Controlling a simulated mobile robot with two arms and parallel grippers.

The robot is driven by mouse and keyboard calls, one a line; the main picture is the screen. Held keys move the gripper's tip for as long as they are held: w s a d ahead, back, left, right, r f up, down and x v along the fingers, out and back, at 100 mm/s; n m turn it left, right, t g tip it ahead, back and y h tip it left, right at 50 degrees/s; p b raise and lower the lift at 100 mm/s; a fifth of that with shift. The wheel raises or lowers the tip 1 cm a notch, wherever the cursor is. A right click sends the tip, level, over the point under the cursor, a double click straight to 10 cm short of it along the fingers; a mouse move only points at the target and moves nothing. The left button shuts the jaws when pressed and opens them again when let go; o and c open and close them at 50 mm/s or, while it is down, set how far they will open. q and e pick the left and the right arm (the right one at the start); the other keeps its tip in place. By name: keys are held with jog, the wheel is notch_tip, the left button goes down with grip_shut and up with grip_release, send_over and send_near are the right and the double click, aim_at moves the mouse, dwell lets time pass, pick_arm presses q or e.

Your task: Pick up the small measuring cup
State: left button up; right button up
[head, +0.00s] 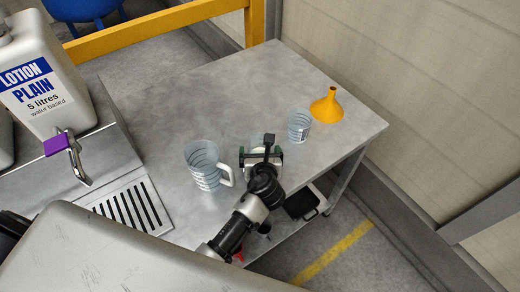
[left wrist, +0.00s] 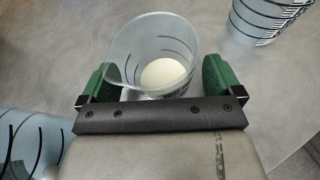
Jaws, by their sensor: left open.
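A small clear measuring cup (left wrist: 150,48) with dark marks stands between the two green fingertips of my left gripper (left wrist: 154,80) in the left wrist view. A round white patch shows inside it. The fingers are open, one on each side of the cup; I cannot tell whether they touch it. In the head view my left gripper (head: 261,157) hides most of this cup (head: 256,140). A similar clear cup (head: 299,126) stands to its right, and also shows in the left wrist view (left wrist: 262,18). My right gripper is not in view.
A larger jug (head: 202,165) with a white handle stands left of my gripper on the metal table (head: 225,100). An orange funnel (head: 326,106) sits near the far right edge. A lotion container (head: 42,80) with a tap stands left, above a slotted drain (head: 130,208).

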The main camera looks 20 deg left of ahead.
pick_arm(q)
jog(key=c, duration=0.9)
jog(key=shift+c, duration=0.5)
jog(key=shift+r, duration=0.15)
